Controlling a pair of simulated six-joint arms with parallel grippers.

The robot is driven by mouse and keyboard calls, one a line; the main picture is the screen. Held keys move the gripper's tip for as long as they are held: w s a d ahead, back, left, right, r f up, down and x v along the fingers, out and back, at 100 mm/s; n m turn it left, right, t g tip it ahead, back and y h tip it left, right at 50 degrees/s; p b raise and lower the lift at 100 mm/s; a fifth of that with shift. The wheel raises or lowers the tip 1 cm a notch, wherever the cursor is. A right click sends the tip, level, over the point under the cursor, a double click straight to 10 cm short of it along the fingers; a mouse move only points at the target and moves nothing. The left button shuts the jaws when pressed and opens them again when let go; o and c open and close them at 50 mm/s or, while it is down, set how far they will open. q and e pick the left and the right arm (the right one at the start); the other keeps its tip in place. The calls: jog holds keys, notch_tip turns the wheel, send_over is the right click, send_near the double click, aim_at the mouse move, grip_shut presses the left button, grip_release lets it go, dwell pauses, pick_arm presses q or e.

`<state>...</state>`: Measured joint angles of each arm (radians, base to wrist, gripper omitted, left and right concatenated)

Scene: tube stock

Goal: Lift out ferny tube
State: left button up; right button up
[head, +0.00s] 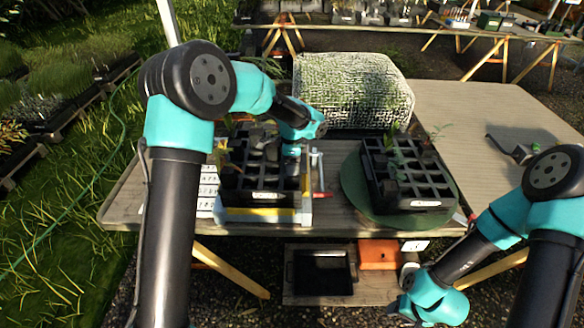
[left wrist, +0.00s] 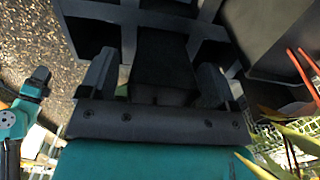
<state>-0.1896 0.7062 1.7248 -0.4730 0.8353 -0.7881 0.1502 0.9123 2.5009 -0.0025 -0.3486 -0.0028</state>
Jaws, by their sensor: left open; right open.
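My left gripper (left wrist: 157,68) is open in the left wrist view, its fingers on either side of a dark square tube (left wrist: 163,72) in a black gridded tray. In the head view this gripper is low over the left tray (head: 262,198), largely hidden by its own wrist. No foliage shows clearly on the tube between the fingers. Leafy plants stand in the right tray (head: 414,204), including a thin feathery sprig (head: 438,131); I cannot tell for certain which is the ferny tube. My right gripper (head: 398,307) is open, low in front of the table, away from both trays.
The left tray stands on a yellow and grey base with a red-handled item at its right. The right tray sits on a green round plate (head: 352,182). A white mesh-covered crate (head: 352,90) is behind. The table's right side (head: 470,115) is mostly clear.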

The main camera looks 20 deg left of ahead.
pick_arm(q)
jog(key=shift+c, duration=0.4)
jog(key=c, duration=1)
jog(key=shift+r, duration=0.1)
notch_tip(320, 180, up, 10)
jog(key=shift+f, duration=0.1)
